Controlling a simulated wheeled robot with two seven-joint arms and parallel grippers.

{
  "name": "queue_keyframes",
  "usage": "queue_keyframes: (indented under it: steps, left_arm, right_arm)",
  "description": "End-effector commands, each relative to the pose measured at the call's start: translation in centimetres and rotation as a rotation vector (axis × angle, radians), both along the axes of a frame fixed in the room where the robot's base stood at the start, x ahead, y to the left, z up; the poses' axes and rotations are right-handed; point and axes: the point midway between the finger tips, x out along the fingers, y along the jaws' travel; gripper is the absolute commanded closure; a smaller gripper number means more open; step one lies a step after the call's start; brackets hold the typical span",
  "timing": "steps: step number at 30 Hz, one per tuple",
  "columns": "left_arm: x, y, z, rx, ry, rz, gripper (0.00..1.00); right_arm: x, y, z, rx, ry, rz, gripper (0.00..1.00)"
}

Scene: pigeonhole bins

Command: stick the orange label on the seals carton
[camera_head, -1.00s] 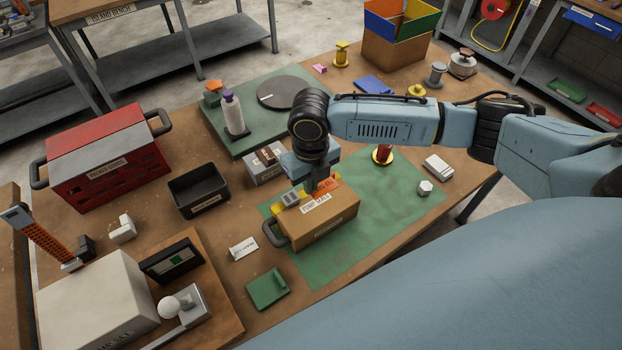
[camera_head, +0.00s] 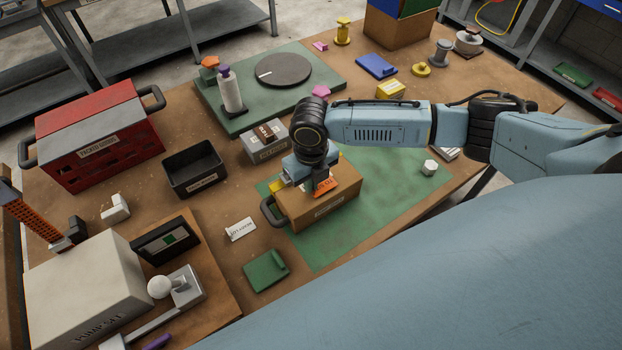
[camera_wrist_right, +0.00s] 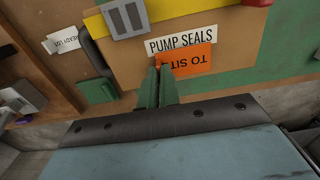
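The brown seals carton (camera_head: 338,213) lies on the green mat, with a dark handle at its left end. The wrist view shows its face (camera_wrist_right: 120,65) with a white PUMP SEALS strip, a yellow band and a grey clasp. The orange label (camera_head: 324,187) reads TO SITE and is upside down in the wrist view (camera_wrist_right: 190,60), just below the white strip. My right gripper (camera_wrist_right: 162,72) is over the carton, its green fingers close together at the label's edge and shut on it. I cannot tell whether the label touches the carton. My left gripper is not in view.
A black bin (camera_head: 193,169) and a grey box (camera_head: 264,143) stand left of and behind the carton. A small white card (camera_head: 241,229) and a green piece (camera_head: 265,270) lie left of the mat.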

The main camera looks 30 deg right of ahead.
Motion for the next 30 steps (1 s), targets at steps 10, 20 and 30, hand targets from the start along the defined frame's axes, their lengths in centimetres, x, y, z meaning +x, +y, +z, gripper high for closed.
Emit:
queue_keyframes:
  steps: [10, 20, 30]
  left_arm:
    - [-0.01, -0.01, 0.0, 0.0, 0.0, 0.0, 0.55]
    - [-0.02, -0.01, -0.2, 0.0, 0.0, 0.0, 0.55]
    - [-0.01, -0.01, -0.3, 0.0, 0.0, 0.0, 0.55]
  right_arm:
    - [0.0, 0.0, -0.02, 0.0, 0.0, 0.0, 1.0]
    - [0.0, 0.01, -0.47, 0.0, 0.0, 0.0, 1.0]
    - [0.0, 0.0, -0.76, 0.0, 0.0, 0.0, 1.0]
